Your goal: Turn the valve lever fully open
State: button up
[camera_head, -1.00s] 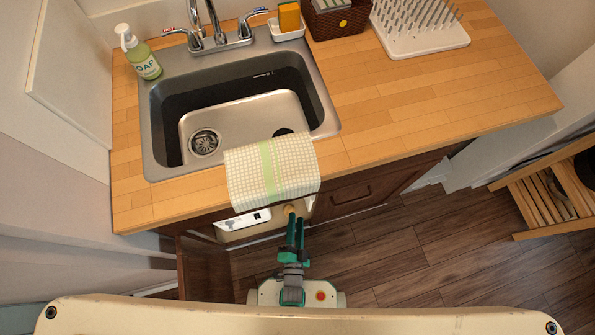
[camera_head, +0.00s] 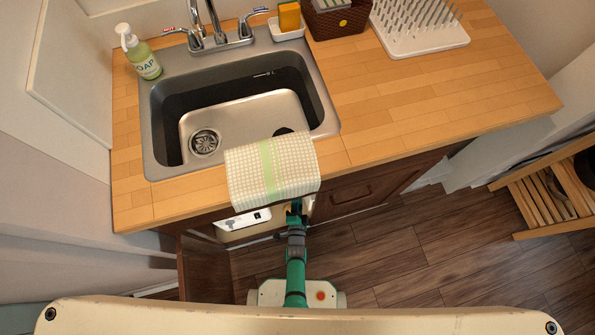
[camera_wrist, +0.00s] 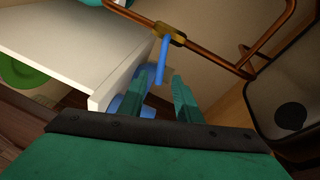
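The valve shows in the wrist view as a brass body (camera_wrist: 168,33) on a copper pipe, with a blue lever (camera_wrist: 163,60) pointing down from it in the picture. My gripper (camera_wrist: 161,80) is open, its two green fingers apart. The lever's lower end appears between or just beyond the fingertips; I cannot tell whether they touch it. In the head view my gripper (camera_head: 295,208) reaches into the cabinet under the sink, below the towel. The valve is hidden there.
Copper pipes (camera_wrist: 240,70) run around the valve. A white panel or box (camera_wrist: 70,50) stands close on the left, with a green round thing (camera_wrist: 22,74) beside it. In the head view, a checked towel (camera_head: 270,170) hangs over the counter edge, and an open cabinet door (camera_head: 205,270) stands left of my arm.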

jog(key=w, duration=0.6)
jog(key=shift+w+f, duration=0.2)
jog(key=shift+f, duration=0.15)
grip_shut()
jog(key=shift+d, duration=0.1)
